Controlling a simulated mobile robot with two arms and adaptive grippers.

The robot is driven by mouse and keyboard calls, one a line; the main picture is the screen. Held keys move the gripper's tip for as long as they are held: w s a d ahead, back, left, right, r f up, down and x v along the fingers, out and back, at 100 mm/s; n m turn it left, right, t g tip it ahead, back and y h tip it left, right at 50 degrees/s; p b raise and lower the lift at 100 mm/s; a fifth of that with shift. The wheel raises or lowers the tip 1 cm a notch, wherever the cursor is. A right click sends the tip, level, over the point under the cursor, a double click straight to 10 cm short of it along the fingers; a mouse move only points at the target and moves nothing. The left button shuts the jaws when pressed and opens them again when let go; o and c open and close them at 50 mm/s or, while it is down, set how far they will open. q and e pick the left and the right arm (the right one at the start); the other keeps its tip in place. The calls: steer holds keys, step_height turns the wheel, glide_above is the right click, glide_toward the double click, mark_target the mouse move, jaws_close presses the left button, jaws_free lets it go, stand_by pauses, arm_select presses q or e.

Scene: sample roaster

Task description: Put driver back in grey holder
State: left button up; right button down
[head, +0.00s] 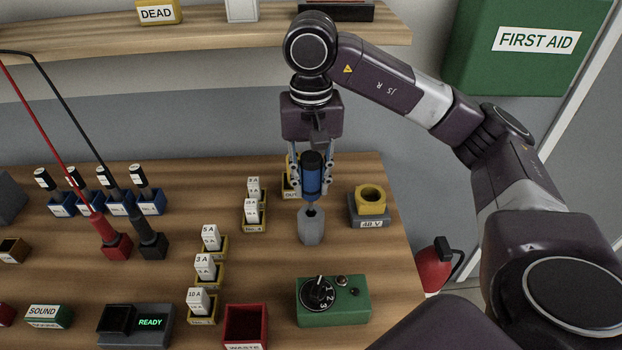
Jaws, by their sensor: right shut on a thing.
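The driver (311,175) has a blue handle with a black cap. My right gripper (311,188) is shut on the handle and holds the driver upright. The grey holder (311,229) stands on the bench directly below, with a dark opening in its top. The driver's lower end is close above that opening. I cannot tell whether any of its tip is inside. My left gripper is not in view.
A yellow ring on a grey 48 V base (369,205) stands right of the holder. A green box with a dial (333,301) is in front. Yellow fuse holders (210,245) stand to the left. A wooden shelf (220,37) runs behind.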

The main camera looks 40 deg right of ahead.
mark_target(311, 157)
steer(key=shift+f+b, duration=0.8)
steer(key=shift+f, duration=0.25)
steer(key=shift+f, duration=0.15)
steer(key=shift+f+b, duration=1.4)
steer(key=shift+b, duration=0.1)
steer(key=c, duration=1.5)
jaws_free()
steer(key=shift+r, duration=6.05)
